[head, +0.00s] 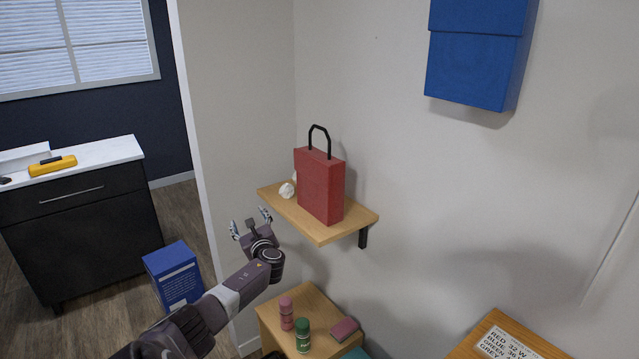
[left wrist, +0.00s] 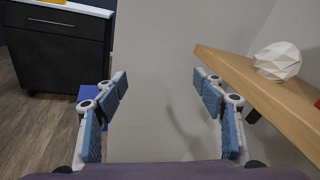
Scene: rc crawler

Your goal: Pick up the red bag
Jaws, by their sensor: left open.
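The red bag (head: 320,186) stands upright on a small wooden wall shelf (head: 318,232), with its black handle (head: 320,136) pointing up. My left gripper (head: 251,222) is open and empty, to the left of the shelf's front edge and apart from the bag. In the left wrist view, the spread fingers of my left gripper (left wrist: 165,95) have only wall between them. The shelf (left wrist: 262,88) shows there at the right. The red bag shows only as a small red patch at that view's right edge. My right gripper is not in view.
A white faceted ornament (head: 287,190) sits on the shelf left of the bag. Below, a wooden cabinet (head: 268,315) holds a pink bottle (head: 286,314) and a green bottle (head: 303,336). A blue wall box (head: 470,68) hangs at upper right. A blue box (head: 173,276) stands on the floor.

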